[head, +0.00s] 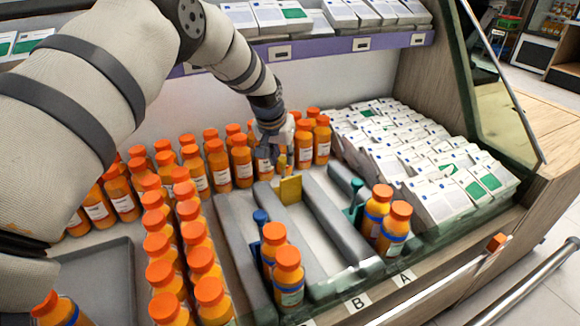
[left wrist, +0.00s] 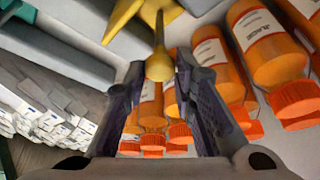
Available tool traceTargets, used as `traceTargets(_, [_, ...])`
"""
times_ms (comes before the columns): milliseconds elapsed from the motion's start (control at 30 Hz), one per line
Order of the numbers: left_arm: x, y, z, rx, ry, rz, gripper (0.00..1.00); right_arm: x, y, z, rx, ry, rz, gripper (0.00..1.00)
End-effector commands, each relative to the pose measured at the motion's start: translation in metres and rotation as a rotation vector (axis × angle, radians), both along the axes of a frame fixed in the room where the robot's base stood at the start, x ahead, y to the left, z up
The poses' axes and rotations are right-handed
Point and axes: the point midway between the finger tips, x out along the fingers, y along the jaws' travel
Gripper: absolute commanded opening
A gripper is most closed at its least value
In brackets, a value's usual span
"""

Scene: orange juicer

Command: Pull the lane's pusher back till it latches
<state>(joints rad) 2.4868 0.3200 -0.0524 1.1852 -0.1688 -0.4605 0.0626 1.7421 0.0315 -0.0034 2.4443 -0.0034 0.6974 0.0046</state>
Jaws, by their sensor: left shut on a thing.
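A yellow pusher (head: 290,189) stands in the middle lane between grey dividers, towards its back end. Its stem ends in a round yellow knob (left wrist: 159,66), seen between the fingers in the left wrist view. My left gripper (head: 272,157) is shut on this knob, above the back of the lane. The lane in front of the yellow plate is bare, down to label B (head: 357,302). The pusher's latch cannot be made out. My right gripper is not in view.
A blue pusher (head: 261,218) with orange bottles (head: 288,278) fills the left lane. A teal pusher (head: 355,190) with bottles (head: 394,230) is in lane A. Bottle rows (head: 217,165) crowd behind and left of my gripper; white boxes (head: 430,165) lie right. A purple-edged shelf (head: 335,46) hangs above.

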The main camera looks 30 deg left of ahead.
Motion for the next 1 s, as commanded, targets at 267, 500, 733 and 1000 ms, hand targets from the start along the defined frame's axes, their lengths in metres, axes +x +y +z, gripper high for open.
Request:
traceTargets(267, [0.001,0.005,-0.003,0.001,0.007,-0.001,0.00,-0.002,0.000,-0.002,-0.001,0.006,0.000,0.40])
traceTargets(500, [0.001,0.006,-0.002,0.002,0.006,0.000,0.31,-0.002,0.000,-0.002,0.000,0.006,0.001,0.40])
traceTargets(733, [0.002,0.005,-0.002,0.000,0.005,-0.001,0.44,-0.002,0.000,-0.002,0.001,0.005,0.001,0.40])
traceTargets(1000, [-0.005,0.002,0.021,-0.002,0.002,-0.003,0.44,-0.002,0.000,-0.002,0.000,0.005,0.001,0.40])
